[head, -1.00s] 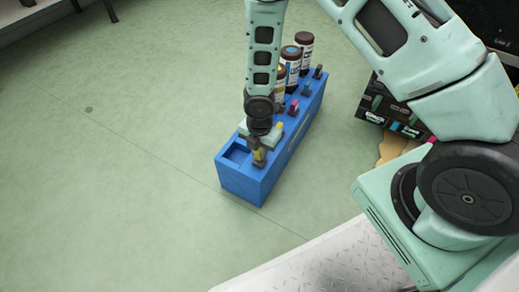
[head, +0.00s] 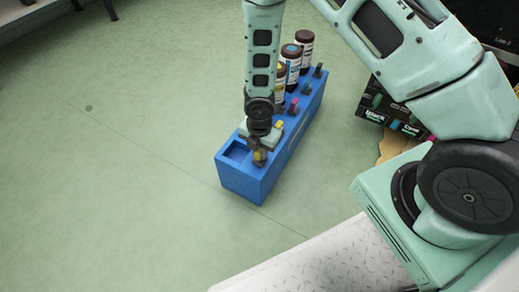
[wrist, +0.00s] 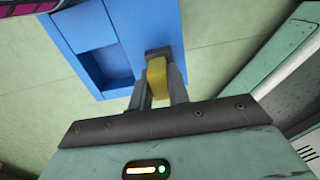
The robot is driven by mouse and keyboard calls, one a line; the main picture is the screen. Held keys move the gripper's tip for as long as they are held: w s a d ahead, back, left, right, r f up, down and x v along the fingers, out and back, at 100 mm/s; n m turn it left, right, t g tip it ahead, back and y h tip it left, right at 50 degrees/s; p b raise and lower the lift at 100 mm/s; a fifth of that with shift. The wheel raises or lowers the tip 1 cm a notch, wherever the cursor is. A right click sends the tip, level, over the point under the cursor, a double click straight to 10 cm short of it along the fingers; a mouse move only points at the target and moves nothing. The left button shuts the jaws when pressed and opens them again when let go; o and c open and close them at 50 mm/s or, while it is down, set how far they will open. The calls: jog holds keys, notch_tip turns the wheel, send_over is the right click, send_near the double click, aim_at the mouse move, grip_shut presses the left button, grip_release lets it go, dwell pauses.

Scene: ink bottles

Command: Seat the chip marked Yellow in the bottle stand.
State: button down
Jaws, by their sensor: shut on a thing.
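The blue bottle stand (head: 240,180) sits on the floor in the head view; it also shows in the wrist view (wrist: 75,20). My gripper (head: 259,157) points down over its near end. In the wrist view my gripper (wrist: 158,92) is shut on a yellow chip (wrist: 157,75), which shows between its fingers. The fingers are over the stand's edge beside an open square recess (head: 237,150). I cannot tell whether the chip touches the stand. Another yellow-topped piece (head: 279,125) stands farther along the stand.
A dark box (head: 385,110) is on the right. The floor (head: 110,190) at left is clear.

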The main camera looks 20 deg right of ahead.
jog(key=shift+f, duration=0.5)
dwell(0.6)
jog(key=c, duration=1.3)
grip_release()
jog(key=shift+o, duration=0.2)
jog(key=shift+r, duration=0.1)
notch_tip(320, 180, up, 7)
jog(key=p, duration=0.7)
